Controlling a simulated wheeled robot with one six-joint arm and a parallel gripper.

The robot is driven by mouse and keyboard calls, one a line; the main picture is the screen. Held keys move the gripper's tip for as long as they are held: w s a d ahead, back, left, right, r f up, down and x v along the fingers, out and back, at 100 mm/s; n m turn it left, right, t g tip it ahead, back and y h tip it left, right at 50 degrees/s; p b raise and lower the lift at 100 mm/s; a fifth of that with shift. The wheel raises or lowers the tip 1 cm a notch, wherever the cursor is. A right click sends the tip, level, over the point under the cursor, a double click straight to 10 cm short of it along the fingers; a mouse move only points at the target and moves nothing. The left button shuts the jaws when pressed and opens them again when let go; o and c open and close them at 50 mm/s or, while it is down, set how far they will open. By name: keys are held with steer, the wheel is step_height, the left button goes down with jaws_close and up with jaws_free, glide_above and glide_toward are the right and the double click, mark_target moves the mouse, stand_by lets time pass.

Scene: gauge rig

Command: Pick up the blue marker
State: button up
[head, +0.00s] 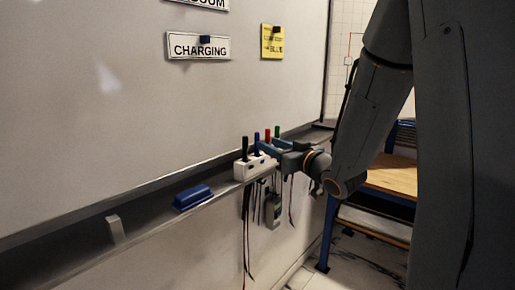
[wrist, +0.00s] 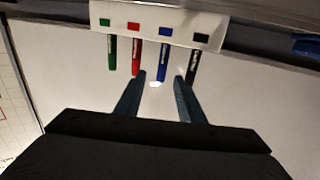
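The blue marker (head: 256,143) stands upright in a white holder (head: 246,171) on the whiteboard's ledge. It also shows in the wrist view (wrist: 163,60), where the picture is upside down and its free end points down. My gripper (wrist: 160,77) is open and empty, its two fingers apart. In the wrist view the blue marker's free end lies between the two fingertips, with a gap on both sides. In the head view my gripper (head: 268,148) is right at the holder, partly covering its right part.
A black marker (head: 245,148), a red marker (head: 267,136) and a green marker (head: 277,132) stand in the same holder, close by. A blue eraser (head: 193,197) lies on the ledge to the left. Cables hang below the holder. The whiteboard (head: 130,110) rises behind.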

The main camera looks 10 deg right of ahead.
mark_target(257, 152)
steer(key=p+x, duration=0.2)
steer(key=x, duration=0.5)
steer(key=shift+w+a+f+p, duration=0.15)
steer(key=shift+a+p, duration=0.1)
steer(key=shift+p, duration=0.15)
jaws_close()
